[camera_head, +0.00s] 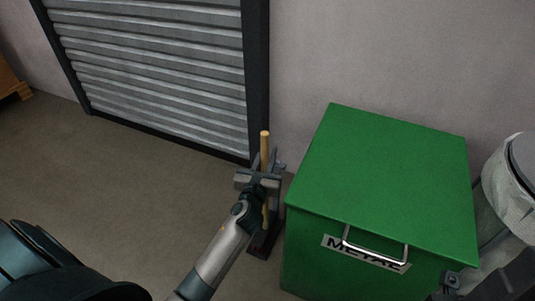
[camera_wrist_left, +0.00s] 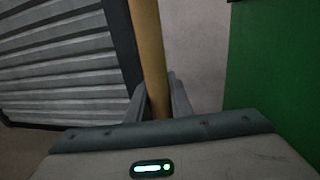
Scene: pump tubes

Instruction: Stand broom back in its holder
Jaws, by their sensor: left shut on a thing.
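The broom shows as a pale wooden handle (camera_head: 265,148), close to upright. My left gripper (camera_head: 263,177) is shut on the handle, with some handle above and below it. In the left wrist view the handle (camera_wrist_left: 149,55) rises between the two fingers (camera_wrist_left: 157,100). A dark stand (camera_head: 276,215) with a base on the floor is right behind and below the gripper; it looks like the holder. My gripper covers part of it, so I cannot tell whether the broom sits in it. The broom's head is hidden.
A green metal bin (camera_head: 385,180) with a front handle stands close to the right of the broom. A grey roller shutter (camera_head: 155,65) with a dark frame is behind. Floor at the left (camera_head: 110,180) is clear.

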